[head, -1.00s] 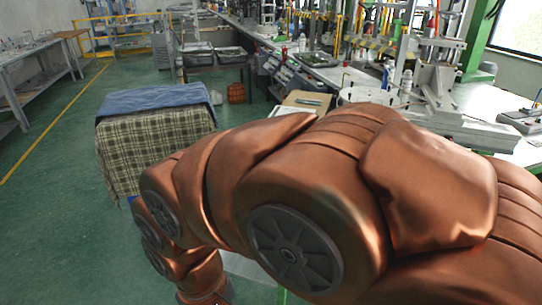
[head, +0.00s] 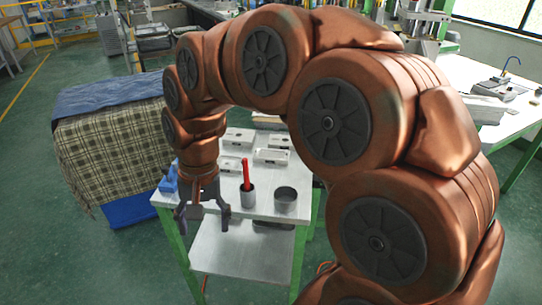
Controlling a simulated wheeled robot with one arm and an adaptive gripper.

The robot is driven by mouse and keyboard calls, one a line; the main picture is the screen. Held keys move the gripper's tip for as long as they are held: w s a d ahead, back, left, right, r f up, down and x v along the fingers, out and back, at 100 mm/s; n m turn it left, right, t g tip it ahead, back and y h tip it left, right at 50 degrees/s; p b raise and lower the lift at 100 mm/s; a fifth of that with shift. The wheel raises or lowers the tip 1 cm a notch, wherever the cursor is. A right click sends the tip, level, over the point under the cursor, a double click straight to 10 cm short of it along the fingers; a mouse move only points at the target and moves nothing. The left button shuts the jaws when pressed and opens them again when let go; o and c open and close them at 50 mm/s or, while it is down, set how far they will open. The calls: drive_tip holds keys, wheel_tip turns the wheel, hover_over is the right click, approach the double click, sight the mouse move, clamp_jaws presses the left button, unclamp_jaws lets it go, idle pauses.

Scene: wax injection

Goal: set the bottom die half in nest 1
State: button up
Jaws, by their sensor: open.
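My gripper (head: 203,222) hangs pointing down at the front left edge of a small white-topped table (head: 262,205). Its fingers are spread and nothing is between them. Several pale grey blocks lie on the table behind it: one at the back left (head: 238,138), one at the back right (head: 279,140), a flat one in the middle (head: 271,157) and one close to my wrist (head: 230,164). They look like die parts, but I cannot tell which is the bottom die half. I cannot make out nest 1; my arm covers much of the bench behind.
A blue object (head: 168,181) is at the left edge. A cloth-covered stack (head: 110,140) stands left. A white bench (head: 470,110) is at right.

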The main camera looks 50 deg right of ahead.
drive_tip(key=w+d+r+m+t+y, duration=0.1)
drive_tip(key=w+d+r+m, duration=0.1)
drive_tip(key=w+d+m, duration=0.45)
drive_tip(key=m+t+p, duration=0.1)
drive_tip(key=m+t, duration=0.1)
drive_tip(key=m, duration=1.3)
approach(271, 156)
drive_tip(key=shift+w+a+f, duration=0.15)
drive_tip(key=shift+a, duration=0.2)
drive_tip(key=shift+d+f, duration=0.15)
drive_tip(key=shift+d, duration=0.1)
drive_tip(key=shift+f+m+p, duration=0.25)
drive_tip(key=shift+f+p, duration=0.05)
drive_tip(key=shift+p+x, duration=1.25)
drive_tip(key=shift+x, duration=2.25)
drive_tip(key=c, duration=1.3)
drive_tip(key=shift+c, duration=0.2)
